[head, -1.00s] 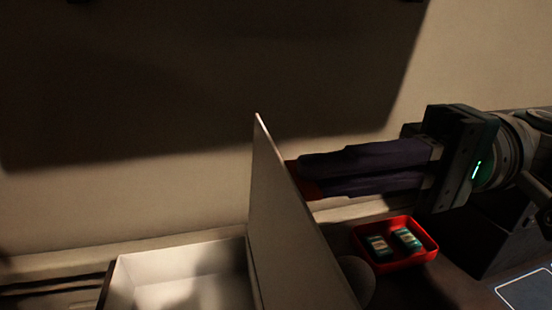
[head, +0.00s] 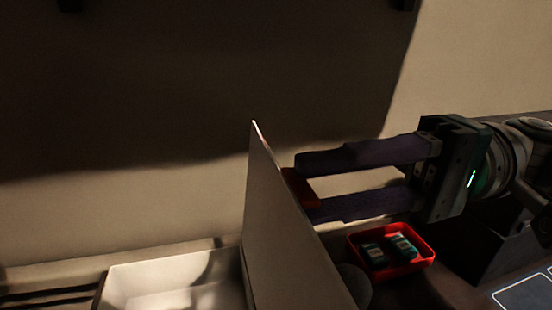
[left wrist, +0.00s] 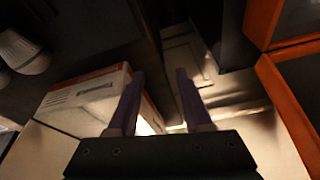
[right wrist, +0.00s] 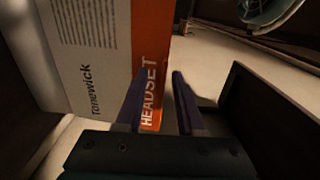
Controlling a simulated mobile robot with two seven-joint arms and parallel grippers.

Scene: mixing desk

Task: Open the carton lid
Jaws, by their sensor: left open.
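The carton (head: 128,287) is at the bottom left of the head view, its white inside showing. Its lid (head: 275,230) stands steeply up along the right side, pale face towards the opening. A red-orange part (head: 300,188) shows behind the lid. My right gripper (head: 305,189) is open, its dark fingers apart around that part; contact cannot be told. In the right wrist view, a white panel (right wrist: 88,60) with an orange "HEADSET" strip (right wrist: 151,60) is beside the fingers. My left gripper (left wrist: 160,78) is open and empty, near a white box with an orange edge (left wrist: 88,97).
A red tray (head: 428,258) with small dark green-and-white items (head: 404,246) stands below my right gripper. A plain wall rises behind. Orange-edged dark panels (left wrist: 290,100) are close on the right in the left wrist view.

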